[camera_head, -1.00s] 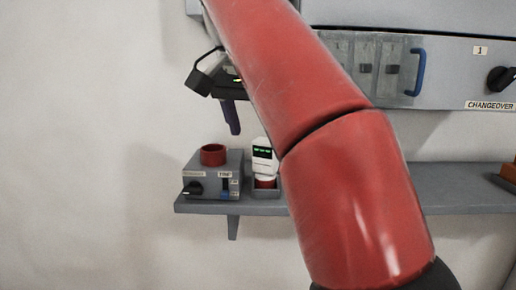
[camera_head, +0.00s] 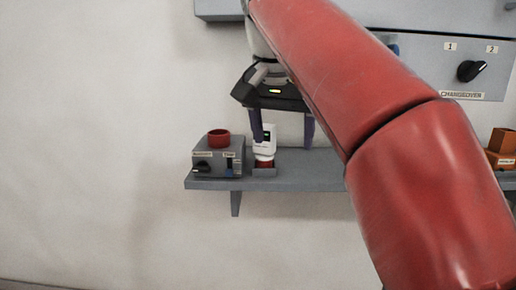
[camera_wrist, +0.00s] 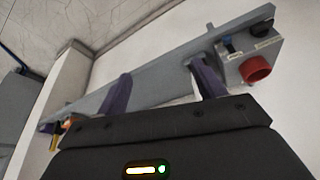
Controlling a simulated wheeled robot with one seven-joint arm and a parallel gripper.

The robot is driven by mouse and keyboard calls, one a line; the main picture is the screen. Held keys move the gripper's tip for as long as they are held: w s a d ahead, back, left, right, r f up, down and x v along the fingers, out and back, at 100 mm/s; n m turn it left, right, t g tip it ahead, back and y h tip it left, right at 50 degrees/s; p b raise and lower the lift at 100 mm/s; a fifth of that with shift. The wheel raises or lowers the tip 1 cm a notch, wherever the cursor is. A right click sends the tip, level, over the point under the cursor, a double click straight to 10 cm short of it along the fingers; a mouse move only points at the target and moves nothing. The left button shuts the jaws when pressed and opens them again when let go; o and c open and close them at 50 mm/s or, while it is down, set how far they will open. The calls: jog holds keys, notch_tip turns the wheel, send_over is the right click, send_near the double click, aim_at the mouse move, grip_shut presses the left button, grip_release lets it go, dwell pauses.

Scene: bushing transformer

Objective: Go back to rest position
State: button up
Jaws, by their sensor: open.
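My gripper (camera_head: 283,134) hangs from my red arm in the head view, its two purple fingers spread wide and pointing down. Nothing shows between them in its grasp. It appears in front of the wall shelf (camera_head: 310,180). The left fingertip overlaps the white device (camera_head: 263,142) in the picture; I cannot tell how far apart they are in depth. In the wrist view my gripper's fingers (camera_wrist: 160,72) are also apart, with the shelf (camera_wrist: 150,77) beyond them. My arm hides part of the shelf and cabinet.
A grey box (camera_head: 204,160) with a red ring (camera_head: 219,139) on top and a black knob stands at the shelf's left end. The cabinet (camera_head: 425,72) with a changeover knob (camera_head: 471,71) is above. Orange blocks (camera_head: 502,142) sit at far right. Bare wall lies left.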

jog(key=s+d+f+n+y, duration=0.1)
jog(key=s+d+f, duration=0.25)
jog(key=f, duration=0.25)
jog(key=s+d+f+n, duration=0.1)
jog(key=s+d+f, duration=0.1)
jog(key=d+f, duration=0.3)
jog(key=s+d+f+n, duration=0.1)
jog(key=s+f, duration=0.4)
jog(key=f, duration=0.4)
jog(key=s+d+f+n+t, duration=0.1)
jog(key=s+f, duration=0.5)
jog(key=f, duration=0.3)
jog(key=shift+d+f+t, duration=0.3)
jog(key=shift+d, duration=0.1)
